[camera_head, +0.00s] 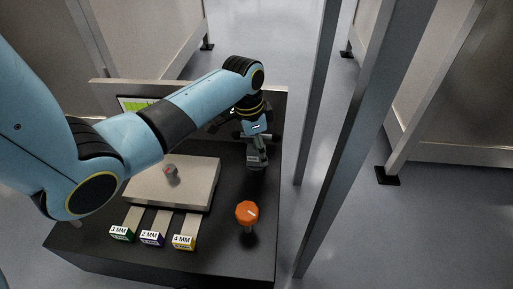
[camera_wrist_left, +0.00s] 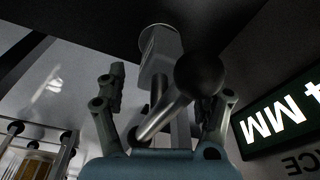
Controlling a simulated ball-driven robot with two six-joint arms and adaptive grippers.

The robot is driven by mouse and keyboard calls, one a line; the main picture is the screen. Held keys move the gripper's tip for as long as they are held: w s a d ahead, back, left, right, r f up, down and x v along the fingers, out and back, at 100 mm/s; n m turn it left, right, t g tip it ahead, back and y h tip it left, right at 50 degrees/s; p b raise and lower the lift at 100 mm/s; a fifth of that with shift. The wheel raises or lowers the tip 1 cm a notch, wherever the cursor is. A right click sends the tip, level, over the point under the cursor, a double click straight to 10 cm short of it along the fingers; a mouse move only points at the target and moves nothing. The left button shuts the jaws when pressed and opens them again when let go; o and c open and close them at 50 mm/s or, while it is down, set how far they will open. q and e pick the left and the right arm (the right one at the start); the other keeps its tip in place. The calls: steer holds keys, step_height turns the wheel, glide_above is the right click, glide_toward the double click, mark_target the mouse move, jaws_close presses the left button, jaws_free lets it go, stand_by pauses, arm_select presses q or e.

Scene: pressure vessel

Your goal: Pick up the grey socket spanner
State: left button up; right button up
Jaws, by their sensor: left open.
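The grey socket spanner (camera_wrist_left: 160,60) shows in the left wrist view, with a black ball (camera_wrist_left: 198,74) on its slanted bar. My left gripper (camera_wrist_left: 170,92) is open, its two fingers on either side of the spanner; I cannot tell whether they touch it. In the head view my left gripper (camera_head: 256,138) points down near the back right of the dark table, and the grey spanner (camera_head: 257,161) shows just below it, partly hidden by the gripper. My right gripper is in neither view.
The dark table (camera_head: 90,245) holds a pale block (camera_head: 190,187) with a small red and grey piece (camera_head: 171,171). In front are tags marked 3 MM (camera_head: 121,234), 2 MM (camera_head: 152,238) and 4 MM (camera_head: 184,242). An orange knob (camera_head: 246,211) stands at right. Metal posts (camera_head: 350,165) rise beyond.

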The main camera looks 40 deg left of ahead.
arm_select(q)
steer(key=shift+f, duration=0.15)
jaws_close()
stand_by(0.5)
